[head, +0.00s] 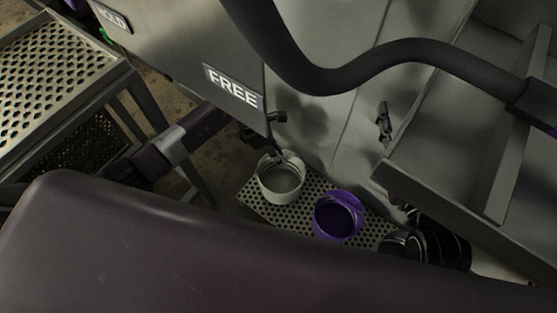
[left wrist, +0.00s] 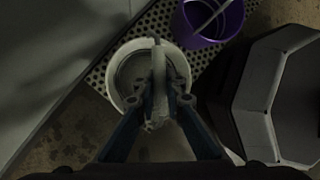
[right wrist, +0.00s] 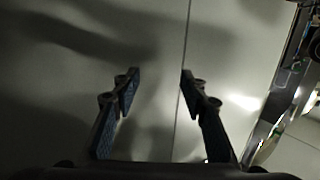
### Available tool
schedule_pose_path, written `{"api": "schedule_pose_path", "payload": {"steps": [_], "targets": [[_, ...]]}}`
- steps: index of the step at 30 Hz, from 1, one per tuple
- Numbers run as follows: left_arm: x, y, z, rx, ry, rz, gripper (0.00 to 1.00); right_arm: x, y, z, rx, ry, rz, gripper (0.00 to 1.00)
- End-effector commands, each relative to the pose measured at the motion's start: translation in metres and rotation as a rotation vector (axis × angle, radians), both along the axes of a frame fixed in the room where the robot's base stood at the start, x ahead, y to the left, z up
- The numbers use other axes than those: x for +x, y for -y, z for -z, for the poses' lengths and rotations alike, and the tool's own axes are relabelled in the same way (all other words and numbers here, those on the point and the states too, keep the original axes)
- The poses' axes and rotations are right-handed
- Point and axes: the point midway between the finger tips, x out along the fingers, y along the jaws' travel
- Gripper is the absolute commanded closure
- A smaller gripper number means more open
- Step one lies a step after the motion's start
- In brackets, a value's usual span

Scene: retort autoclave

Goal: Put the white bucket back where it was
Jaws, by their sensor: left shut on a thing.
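The white bucket (head: 281,181) is at the left end of a perforated grey plate, beside a purple bucket (head: 338,217). My left gripper (head: 277,151) reaches it from the left, at its upper rim. In the left wrist view the gripper (left wrist: 159,88) is shut on the raised handle of the white bucket (left wrist: 118,72), which appears upright over the plate's corner. I cannot tell whether its base touches the plate. In the right wrist view my right gripper (right wrist: 156,85) is open and empty in front of a pale panel.
The perforated plate (head: 288,216) lies low by the pale machine wall. A "FREE" sign (head: 233,87) hangs above the left arm. A perforated rack (head: 60,62) stands at the left. The purple bucket is close on the right.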

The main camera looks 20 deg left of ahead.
Motion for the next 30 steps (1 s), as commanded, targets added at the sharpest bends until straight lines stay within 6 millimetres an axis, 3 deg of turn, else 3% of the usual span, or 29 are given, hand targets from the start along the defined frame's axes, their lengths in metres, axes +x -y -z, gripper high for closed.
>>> {"api": "schedule_pose_path", "payload": {"steps": [6, 12, 30], "targets": [[-0.004, 0.005, 0.018, 0.000, 0.000, 0.003, 1.00, 0.002, -0.008, -0.050, 0.060, 0.232, -0.015, 0.60], [-0.006, 0.008, 0.025, -0.001, 0.000, 0.005, 1.00, -0.004, -0.010, -0.080, 0.095, 0.362, -0.022, 0.60], [-0.006, 0.008, 0.027, 0.000, 0.001, 0.005, 1.00, -0.007, -0.010, -0.092, 0.109, 0.415, -0.024, 0.60]]}}
